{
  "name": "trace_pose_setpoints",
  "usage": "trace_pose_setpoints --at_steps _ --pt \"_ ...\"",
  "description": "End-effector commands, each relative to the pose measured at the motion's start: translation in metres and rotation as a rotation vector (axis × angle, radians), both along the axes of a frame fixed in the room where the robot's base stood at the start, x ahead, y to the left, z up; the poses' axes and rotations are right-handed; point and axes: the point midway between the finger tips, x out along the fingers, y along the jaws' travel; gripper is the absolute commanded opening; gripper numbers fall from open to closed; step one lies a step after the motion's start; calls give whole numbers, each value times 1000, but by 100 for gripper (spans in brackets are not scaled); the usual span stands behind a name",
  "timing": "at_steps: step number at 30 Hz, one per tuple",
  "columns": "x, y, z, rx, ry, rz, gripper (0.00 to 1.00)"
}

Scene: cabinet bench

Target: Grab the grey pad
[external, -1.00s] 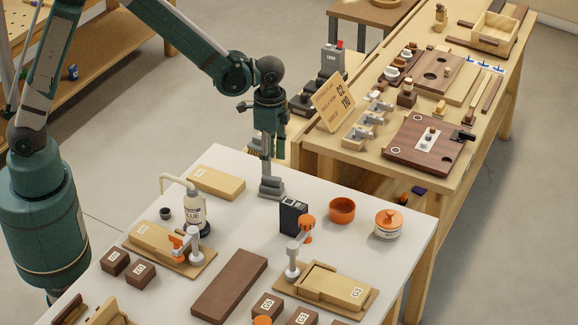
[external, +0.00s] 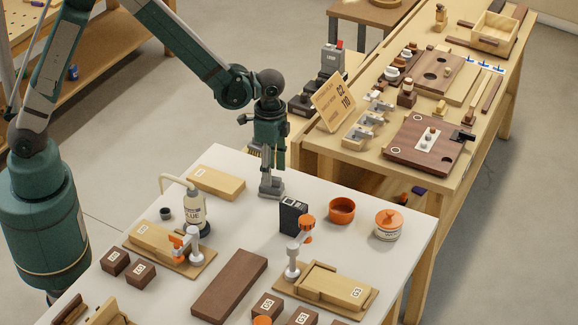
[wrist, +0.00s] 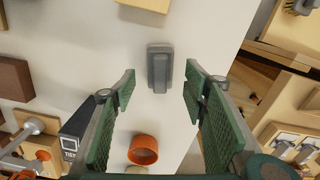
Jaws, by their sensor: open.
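The grey pad (external: 270,190), a small block with a raised narrower part on a wider base, stands on the white table near its far edge. In the wrist view the grey pad (wrist: 159,68) lies between and beyond the fingertips, with clear space on both sides. My gripper (external: 269,168) points down just above it in the external view. In the wrist view my gripper (wrist: 161,80) has its two green-padded fingers spread wide with nothing between them in contact. The external view does not show clearly how much height is left between fingertips and pad.
A black box (external: 293,217), an orange bowl (external: 341,210) and a lidded jar (external: 388,226) stand to the right of the pad. A wooden block (external: 216,183) and a glue bottle (external: 194,210) stand to the left. A yellow sign (external: 333,102) is on the bench behind.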

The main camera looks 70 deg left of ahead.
Motion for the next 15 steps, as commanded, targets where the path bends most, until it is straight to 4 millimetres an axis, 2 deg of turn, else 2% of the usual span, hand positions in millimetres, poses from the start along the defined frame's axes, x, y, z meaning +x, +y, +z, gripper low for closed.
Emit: trace_pose_setpoints --at_steps 6,15 --pt "1 1 -25 0 0 0 44" --pt "0 1 -34 0 0 0 44"
